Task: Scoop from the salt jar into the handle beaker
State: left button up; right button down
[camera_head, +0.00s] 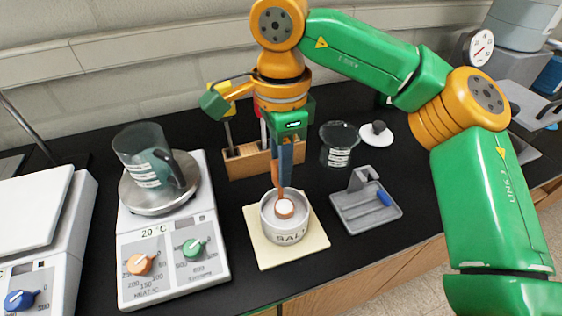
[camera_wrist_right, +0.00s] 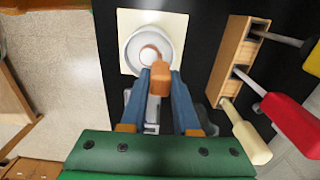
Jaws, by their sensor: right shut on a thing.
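The salt jar (camera_head: 290,232) is a white round pot marked "SALT" on a cream mat; it also shows in the right wrist view (camera_wrist_right: 133,62). My right gripper (camera_head: 279,185) is above the jar, pointing down, shut on an orange-brown scoop (camera_wrist_right: 159,80). The scoop's bowl (camera_head: 285,208) is in the jar's mouth; whether it holds salt is too small to tell. The handle beaker (camera_head: 141,150), clear with a dark handle and white markings, stands on the round plate of the hotplate at left. My left gripper is not in view.
The hotplate (camera_head: 205,272) has orange and green knobs. A wooden rack (camera_head: 243,163) with handled tools stands behind the jar. A second clear beaker (camera_head: 338,147), a white lid (camera_head: 376,134) and a grey stand (camera_head: 358,215) are to the right. A white device (camera_head: 35,215) is far left.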

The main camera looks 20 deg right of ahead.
jog(key=shift+r+p, duration=4.2)
jog(key=shift+r, duration=0.5)
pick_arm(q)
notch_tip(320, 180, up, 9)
pick_arm(e)
jog(key=shift+f, duration=0.1)
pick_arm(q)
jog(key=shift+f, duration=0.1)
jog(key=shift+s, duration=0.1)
